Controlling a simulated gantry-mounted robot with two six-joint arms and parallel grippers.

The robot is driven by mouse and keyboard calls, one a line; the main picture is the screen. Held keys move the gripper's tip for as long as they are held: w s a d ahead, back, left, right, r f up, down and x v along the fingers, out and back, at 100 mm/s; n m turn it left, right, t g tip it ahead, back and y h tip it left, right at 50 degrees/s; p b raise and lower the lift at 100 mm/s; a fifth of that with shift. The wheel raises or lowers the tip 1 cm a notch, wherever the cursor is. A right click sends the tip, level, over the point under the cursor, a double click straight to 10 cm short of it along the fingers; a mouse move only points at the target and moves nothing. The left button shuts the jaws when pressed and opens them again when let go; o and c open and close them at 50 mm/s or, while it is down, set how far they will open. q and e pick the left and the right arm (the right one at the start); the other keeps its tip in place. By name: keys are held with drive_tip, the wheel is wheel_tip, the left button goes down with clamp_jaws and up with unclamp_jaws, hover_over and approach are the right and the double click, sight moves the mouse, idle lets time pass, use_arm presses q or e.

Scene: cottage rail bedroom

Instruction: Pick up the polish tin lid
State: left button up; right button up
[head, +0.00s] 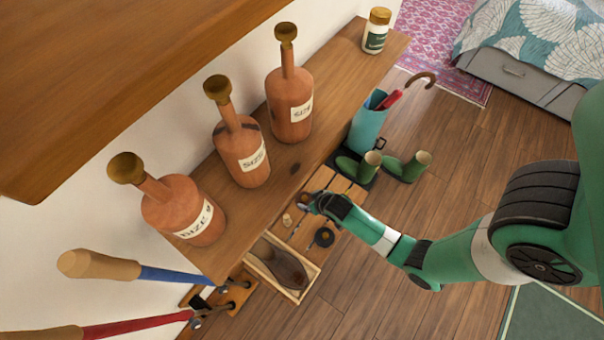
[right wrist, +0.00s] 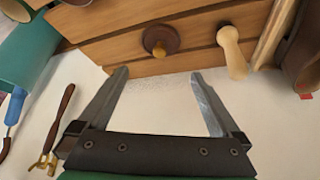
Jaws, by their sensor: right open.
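A round brown disc with a small brass knob, which looks like the polish tin lid (right wrist: 161,40), sits on wooden slats in the right wrist view. My right gripper (right wrist: 160,73) is open and empty there, its two fingertips apart, with the disc just beyond the gap between them. In the head view my right gripper (head: 313,203) is over the slatted wooden board below the shelf, and its fingers largely hide the disc. My left gripper is not in view.
A wooden-handled piece (right wrist: 232,50) stands right of the disc. A brown shoe (head: 283,268) lies in a wooden tray beside the board. The shelf (head: 265,215) with several bottles overhangs on the left. A teal umbrella bucket (head: 367,130) and green boots (head: 408,168) stand behind.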

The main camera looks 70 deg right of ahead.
sight(305, 197)
drive_tip(key=b+x, duration=0.2)
drive_tip(key=x, duration=0.3)
drive_tip(key=shift+w+d+f, duration=0.1)
drive_tip(key=shift+w, duration=0.05)
drive_tip(key=b+x, duration=0.2)
drive_tip(key=x, duration=0.1)
drive_tip(key=b+x, duration=0.1)
drive_tip(key=x, duration=0.1)
drive_tip(key=shift+s+f+b, duration=0.2)
drive_tip(key=shift+s+b, duration=0.15)
drive_tip(key=shift+w, duration=0.1)
drive_tip(key=c, duration=0.9)
drive_tip(key=shift+c, duration=0.2)
